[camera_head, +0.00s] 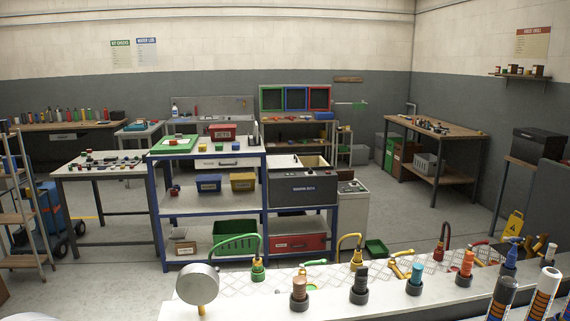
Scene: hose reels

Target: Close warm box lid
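The warm box appears to be the dark grey box (303,190) with a small white label on its front, right of centre in the head view. It sits at the right end of the blue-framed shelving. Its top looks open, with a pale beige interior (312,161) showing. I cannot clearly make out a separate lid. Neither of my grippers can be made out in this view, and nothing is seen touching the box.
A pale counter (235,304) with hose fittings and nozzles crosses the foreground. The blue-framed shelving (209,211) holds bins and boxes. A workbench (437,130) stands at the back right, a yellow floor sign (513,224) at the right. Grey floor (430,215) is open between them.

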